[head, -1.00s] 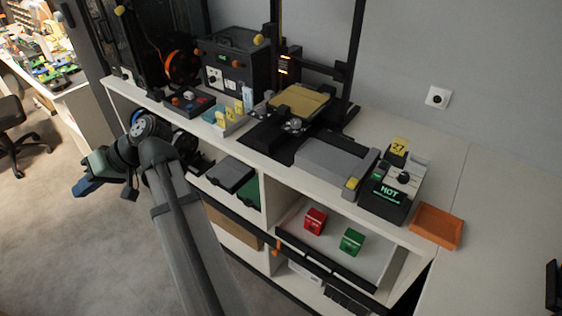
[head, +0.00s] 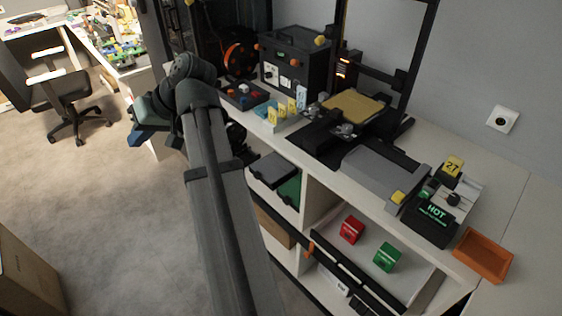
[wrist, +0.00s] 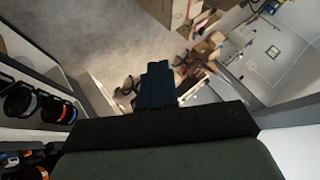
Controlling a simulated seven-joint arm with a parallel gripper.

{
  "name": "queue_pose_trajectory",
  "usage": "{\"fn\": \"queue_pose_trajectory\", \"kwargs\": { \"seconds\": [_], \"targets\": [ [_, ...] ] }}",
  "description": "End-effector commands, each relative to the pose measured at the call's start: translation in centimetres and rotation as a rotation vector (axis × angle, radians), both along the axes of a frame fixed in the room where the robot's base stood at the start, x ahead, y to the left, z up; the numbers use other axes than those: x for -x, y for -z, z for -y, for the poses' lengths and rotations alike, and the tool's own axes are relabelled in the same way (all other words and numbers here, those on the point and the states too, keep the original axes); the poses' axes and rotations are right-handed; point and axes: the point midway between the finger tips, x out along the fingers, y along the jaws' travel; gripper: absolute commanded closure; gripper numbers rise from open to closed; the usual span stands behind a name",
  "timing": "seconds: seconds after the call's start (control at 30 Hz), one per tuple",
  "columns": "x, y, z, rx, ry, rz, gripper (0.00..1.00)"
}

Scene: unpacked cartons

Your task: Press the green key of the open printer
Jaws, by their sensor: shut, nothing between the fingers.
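The open printer has a dark upright frame and a yellow bed (head: 353,106) on the white counter at upper middle. A grey unit (head: 381,171) with a yellow key (head: 398,198) stands in front of it. A small green patch, perhaps the green key (head: 424,195), shows by the black box reading HOT (head: 432,217); it is too small to be sure. My gripper (head: 148,137) hangs over the floor left of the counter, far from the printer. Its blue fingers (wrist: 155,88) are together and empty in the wrist view, pointing away from the printer.
A red block (head: 351,230) and a green block (head: 387,257) sit in an open drawer below the counter. An orange tray (head: 483,254) stands at the counter's right. A chair (head: 62,92) and carton (head: 30,272) are at left; floor between is clear.

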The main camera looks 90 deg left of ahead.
Motion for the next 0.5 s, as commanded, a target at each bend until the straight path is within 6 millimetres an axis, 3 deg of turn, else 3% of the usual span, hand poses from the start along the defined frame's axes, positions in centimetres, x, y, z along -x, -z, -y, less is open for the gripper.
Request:
{"fn": "queue_pose_trajectory", "kwargs": {
  "seconds": [0.2,0.5],
  "targets": [
    [-7.7,3.0,-3.6,0.019,0.192,0.186,1.0],
    [-18.8,5.9,-7.0,0.046,0.466,0.423,1.0]
  ]
}}
